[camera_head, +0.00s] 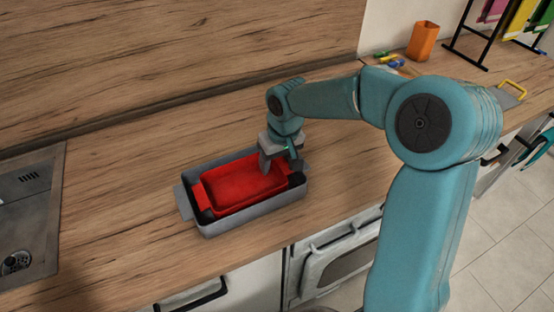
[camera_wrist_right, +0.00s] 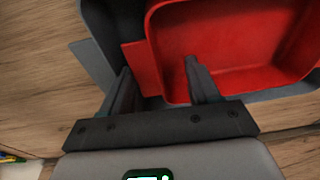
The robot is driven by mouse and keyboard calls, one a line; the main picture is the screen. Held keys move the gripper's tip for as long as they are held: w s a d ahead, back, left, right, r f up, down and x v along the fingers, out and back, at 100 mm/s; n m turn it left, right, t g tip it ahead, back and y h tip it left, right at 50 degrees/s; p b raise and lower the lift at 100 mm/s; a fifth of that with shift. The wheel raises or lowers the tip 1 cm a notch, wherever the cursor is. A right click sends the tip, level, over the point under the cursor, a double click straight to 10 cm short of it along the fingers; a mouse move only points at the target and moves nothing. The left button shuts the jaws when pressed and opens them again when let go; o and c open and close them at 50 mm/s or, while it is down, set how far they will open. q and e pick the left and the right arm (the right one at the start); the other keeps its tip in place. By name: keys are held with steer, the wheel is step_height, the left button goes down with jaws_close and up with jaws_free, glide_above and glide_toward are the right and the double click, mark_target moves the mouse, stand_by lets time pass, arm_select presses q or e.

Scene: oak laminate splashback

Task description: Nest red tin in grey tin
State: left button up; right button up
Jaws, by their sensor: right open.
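The red tin (camera_head: 243,184) sits inside the larger grey tin (camera_head: 258,221) on the wooden counter. Both tins also show in the right wrist view, the red tin (camera_wrist_right: 225,38) inside the grey tin (camera_wrist_right: 98,22). My right gripper (camera_head: 281,167) is at the right end of the red tin, its fingers pointing down. In the right wrist view the open fingers (camera_wrist_right: 158,88) are spread apart, one over the red tin's inside and one outside its wall. Whether the fingers touch the tin I cannot tell. My left gripper is in neither view.
A sink (camera_head: 35,215) lies at the left of the counter (camera_head: 120,245). A wooden splashback (camera_head: 170,60) runs behind. An orange cup (camera_head: 423,41) and a dark rack (camera_head: 472,35) stand at the far right. The counter left of the tins is clear.

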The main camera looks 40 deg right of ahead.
stand_by(0.3)
step_height(320, 180, up, 16)
steer(key=s, duration=0.2)
steer(key=shift+s+p, duration=0.35)
steer(key=shift+s, duration=0.15)
stand_by(0.3)
